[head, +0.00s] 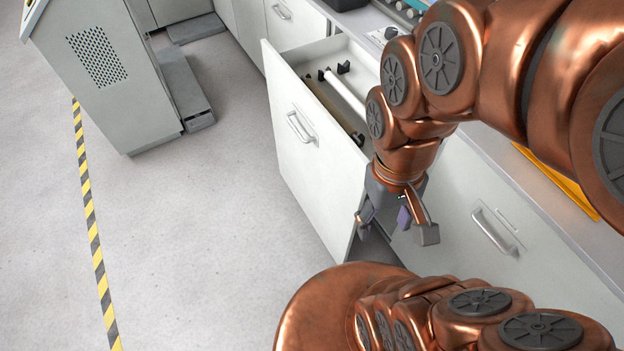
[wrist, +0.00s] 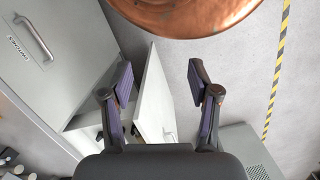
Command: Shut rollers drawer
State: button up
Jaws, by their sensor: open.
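The rollers drawer (head: 313,150) stands pulled out from the white cabinet row in the head view. Its front panel carries a metal bar handle (head: 301,127), and a white roller (head: 345,95) lies inside. My gripper (head: 397,228) is open and empty, by the near end of the drawer front. In the wrist view the drawer's panel (wrist: 154,95) shows between the open fingers (wrist: 163,100), apart from them as far as I can tell. My arm hides part of the drawer's inside.
A closed drawer with a bar handle (head: 495,232) is nearer on the right; a labelled front (wrist: 45,55) shows in the wrist view. A grey console (head: 100,70) stands at the left. The floor (head: 190,240) between the striped tape (head: 88,205) and the cabinets is clear.

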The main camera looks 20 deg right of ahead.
aim_at(324, 168)
jog(key=k, duration=0.5)
jog(key=u, duration=1.45)
jog(key=i, duration=0.35)
jog(key=u, duration=0.2)
